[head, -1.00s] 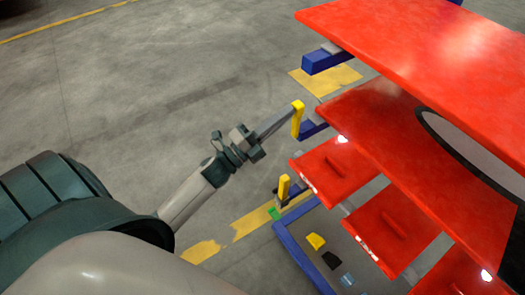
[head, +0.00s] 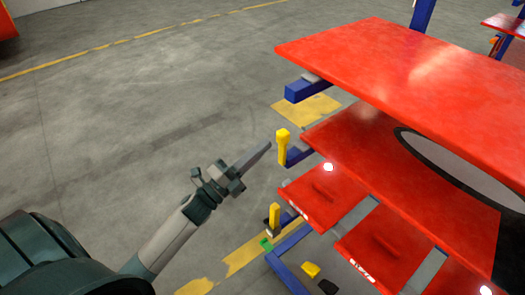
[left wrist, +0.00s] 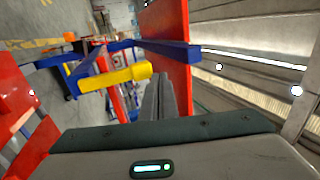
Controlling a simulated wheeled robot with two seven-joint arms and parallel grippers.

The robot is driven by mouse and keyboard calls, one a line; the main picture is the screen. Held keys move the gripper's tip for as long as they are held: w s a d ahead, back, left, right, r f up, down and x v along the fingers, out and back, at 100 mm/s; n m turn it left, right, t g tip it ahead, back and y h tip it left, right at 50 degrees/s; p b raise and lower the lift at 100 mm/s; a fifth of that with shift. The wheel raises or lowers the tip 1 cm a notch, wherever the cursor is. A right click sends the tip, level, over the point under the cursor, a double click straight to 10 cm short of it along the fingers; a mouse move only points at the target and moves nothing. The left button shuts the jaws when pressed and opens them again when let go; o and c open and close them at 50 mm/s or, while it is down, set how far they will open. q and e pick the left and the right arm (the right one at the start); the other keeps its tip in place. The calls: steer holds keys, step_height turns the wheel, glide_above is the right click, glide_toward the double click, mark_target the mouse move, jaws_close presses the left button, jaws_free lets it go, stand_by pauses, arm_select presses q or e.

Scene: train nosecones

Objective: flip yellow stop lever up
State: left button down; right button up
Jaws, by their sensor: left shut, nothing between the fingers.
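One yellow stop lever (head: 282,147) stands upright at the end of a blue arm beside the red panels in the head view. A second yellow lever (head: 274,217) stands upright lower down, near the blue frame's corner. My left gripper (head: 266,148) is shut and empty, its fingertips just left of the upper lever with a small gap. In the left wrist view, a yellow lever (left wrist: 115,77) lies across the picture left of the shut fingers (left wrist: 160,100). My right gripper is not in view.
Red panels (head: 400,75) are stacked on a blue rack (head: 286,252) to the right, with blue arms (head: 305,91) sticking out. Yellow markings (head: 305,107) lie on the grey floor. The floor to the left is open.

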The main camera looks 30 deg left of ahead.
arm_select(q)
steer(key=s+a+b, duration=0.4)
steer(key=s, duration=0.6)
steer(key=shift+f, duration=0.3)
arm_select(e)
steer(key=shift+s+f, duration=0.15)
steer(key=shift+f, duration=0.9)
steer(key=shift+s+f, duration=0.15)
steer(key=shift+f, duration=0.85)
arm_select(q)
steer(key=shift+w+a+f, duration=0.15)
